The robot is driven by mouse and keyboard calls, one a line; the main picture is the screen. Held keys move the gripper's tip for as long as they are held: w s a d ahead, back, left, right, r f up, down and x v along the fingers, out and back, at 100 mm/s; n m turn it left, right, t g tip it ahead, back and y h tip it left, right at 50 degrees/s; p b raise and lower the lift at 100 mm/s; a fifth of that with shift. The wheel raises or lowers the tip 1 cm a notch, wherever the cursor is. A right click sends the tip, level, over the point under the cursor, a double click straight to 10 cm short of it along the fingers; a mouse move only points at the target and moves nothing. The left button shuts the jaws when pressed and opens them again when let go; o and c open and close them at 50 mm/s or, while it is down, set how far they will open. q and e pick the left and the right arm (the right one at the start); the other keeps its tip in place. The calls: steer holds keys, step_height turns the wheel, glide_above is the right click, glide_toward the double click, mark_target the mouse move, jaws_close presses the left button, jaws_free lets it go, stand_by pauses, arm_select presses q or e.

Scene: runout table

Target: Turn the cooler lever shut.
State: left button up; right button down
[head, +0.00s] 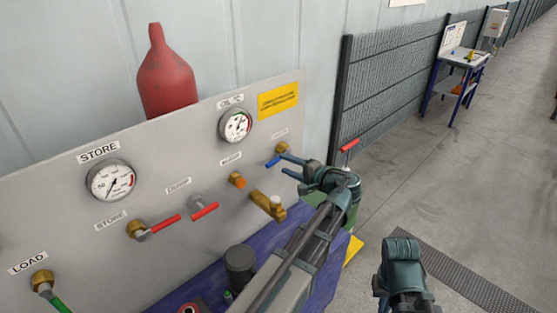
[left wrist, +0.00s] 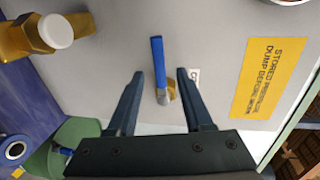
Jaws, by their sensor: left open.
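The cooler lever (head: 272,161) has a blue handle on a brass valve body at the right end of the grey panel. In the head view the handle points left and slightly down. My left gripper (head: 283,164) is open at the panel's right end, its fingertips close to the lever. In the left wrist view the blue handle (left wrist: 158,62) rises from its silver hub between the two fingers of the left gripper (left wrist: 160,74), with room on both sides. I cannot tell whether a finger touches it.
Other valves on the panel include red levers (head: 204,211), a brass fitting (head: 268,205) and a green lever (head: 57,305). Gauges (head: 111,181) sit above. A yellow warning sign (head: 278,99) is near the lever. Open floor lies right.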

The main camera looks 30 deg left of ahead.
arm_select(q)
steer(key=p+v, duration=0.1)
steer(key=v, duration=0.7)
steer(key=shift+d, duration=0.25)
steer(key=shift+s+a, duration=0.1)
steer(key=s+d+f+n+g+h, duration=0.1)
steer(key=s+f+g+h, duration=0.1)
steer(key=s+f+h, duration=0.45)
steer(key=s+d+f+n+g+h, duration=0.15)
steer(key=s+f+h, duration=0.25)
steer(key=f, duration=0.5)
steer(key=s+d+f+m+g+h+b, duration=0.1)
steer(key=s+d+f+b, duration=0.2)
steer(key=d, duration=0.4)
steer(key=s+d+f+m+g+h+b, duration=0.1)
steer(key=s+d+f+h+b, duration=0.1)
steer(key=s+d+f, duration=0.3)
steer(key=d, duration=0.3)
steer(key=shift+s+d+b, duration=0.2)
steer(key=shift+d+b, duration=0.05)
steer(key=shift+b, duration=0.15)
steer(key=shift+m, duration=0.25)
